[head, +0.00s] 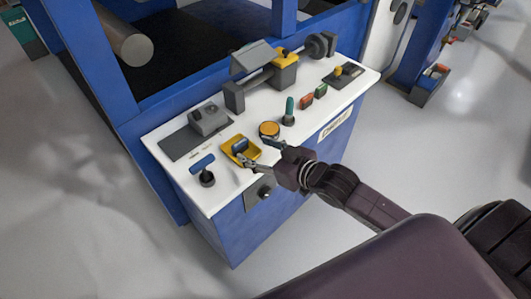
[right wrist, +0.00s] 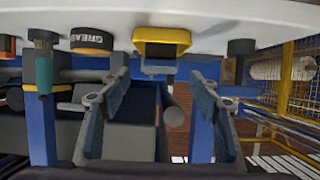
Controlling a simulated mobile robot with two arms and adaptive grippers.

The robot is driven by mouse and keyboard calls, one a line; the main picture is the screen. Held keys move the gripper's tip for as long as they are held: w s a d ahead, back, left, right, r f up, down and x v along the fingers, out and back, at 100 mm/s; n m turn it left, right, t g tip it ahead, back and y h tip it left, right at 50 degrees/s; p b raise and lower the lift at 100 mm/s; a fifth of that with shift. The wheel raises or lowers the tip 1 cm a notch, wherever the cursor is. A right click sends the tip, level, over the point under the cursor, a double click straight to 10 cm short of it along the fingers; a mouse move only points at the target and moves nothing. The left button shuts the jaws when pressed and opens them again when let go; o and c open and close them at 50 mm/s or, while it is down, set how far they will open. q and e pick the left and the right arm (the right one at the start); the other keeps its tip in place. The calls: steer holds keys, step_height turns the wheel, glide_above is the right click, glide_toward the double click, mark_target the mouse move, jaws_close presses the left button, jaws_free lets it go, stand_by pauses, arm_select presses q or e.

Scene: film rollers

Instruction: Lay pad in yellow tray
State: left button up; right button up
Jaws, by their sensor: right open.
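The yellow tray (head: 252,154) lies near the front edge of the white console top, and its yellow rim also shows in the right wrist view (right wrist: 162,36). A small dark blue-grey piece, apparently the pad (head: 240,146), rests in the tray. My right gripper (head: 262,154) is open, with its fingers spread at the tray's near right side; one finger partly overlaps the tray in the head view. In the right wrist view the space between the fingers (right wrist: 160,88) holds nothing. My left gripper is not in view.
A round grease tin (head: 269,129) and a green-handled tool (head: 289,112) stand right of the tray. A grey block (head: 208,119) and a roller stand (head: 265,78) are behind. The console top (head: 222,197) is bare at front left.

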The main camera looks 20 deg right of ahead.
steer(key=shift+v, duration=1.95)
steer(key=s+f+m+g+h, duration=0.15)
steer(key=s+f+g, duration=0.4)
steer(key=s, duration=0.55)
steer(key=s+f+m+g+h, duration=0.1)
steer(key=s+f+g+h, duration=0.25)
steer(key=s+f, duration=0.55)
step_height(320, 180, down, 23)
steer(key=s+g, duration=0.2)
steer(key=s, duration=0.1)
steer(key=s+d+f, duration=0.2)
steer(key=s+f, duration=1.5)
steer(key=shift+s+d+n+g, duration=0.25)
steer(key=shift+d+n+g, duration=0.15)
steer(key=shift+n, duration=0.05)
